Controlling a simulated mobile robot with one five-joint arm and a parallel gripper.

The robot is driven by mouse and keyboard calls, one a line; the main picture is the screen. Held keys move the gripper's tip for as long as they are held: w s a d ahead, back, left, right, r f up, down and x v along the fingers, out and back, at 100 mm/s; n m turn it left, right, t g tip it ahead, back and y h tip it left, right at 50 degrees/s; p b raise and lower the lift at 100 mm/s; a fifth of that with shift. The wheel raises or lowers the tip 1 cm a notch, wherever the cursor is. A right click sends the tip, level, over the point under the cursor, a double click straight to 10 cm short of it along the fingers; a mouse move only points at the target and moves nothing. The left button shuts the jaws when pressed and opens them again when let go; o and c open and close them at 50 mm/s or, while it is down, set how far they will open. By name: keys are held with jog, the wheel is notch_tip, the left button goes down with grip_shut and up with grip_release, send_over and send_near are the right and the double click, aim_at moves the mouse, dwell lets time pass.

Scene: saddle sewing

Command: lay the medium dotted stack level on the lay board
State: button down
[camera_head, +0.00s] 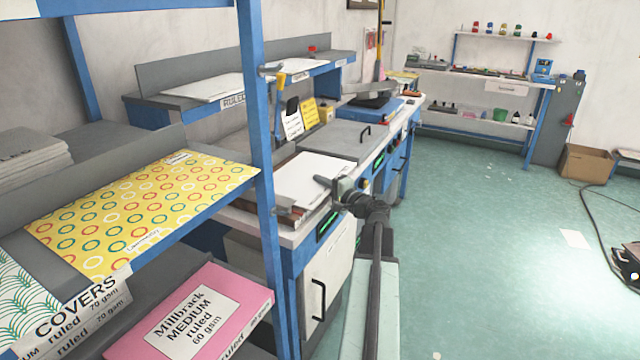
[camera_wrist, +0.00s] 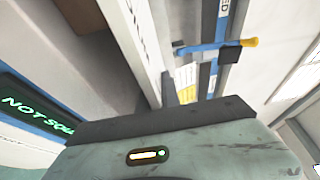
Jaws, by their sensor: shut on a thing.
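A white paper stack (camera_head: 308,180) lies at the near end of the blue-framed work counter, on a dark and brown bed. My gripper (camera_head: 328,184) is at the stack's right edge and is shut on it. No dots can be made out on the top sheet. In the wrist view my gripper (camera_wrist: 168,95) is seen with a pale stack edge (camera_wrist: 143,45) beside it; most of the jaws is hidden. A green-lit display (camera_wrist: 38,116) reads "NOT SQU…", its end cut off. I cannot tell for sure which surface is the lay board.
A near rack post (camera_head: 255,120) stands left of the counter. Its shelves hold a yellow ring-patterned sheet (camera_head: 140,205) and a pink pack (camera_head: 195,318) marked "MEDIUM ruled". A raised shelf (camera_head: 170,102) behind has white stacks. The green floor (camera_head: 480,220) at right is mostly open.

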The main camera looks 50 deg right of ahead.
jog(key=c, duration=1.5)
grip_release()
jog(key=s, duration=0.5)
jog(key=s+a, duration=0.1)
jog(key=s, duration=0.1)
jog(key=shift+s, duration=0.4)
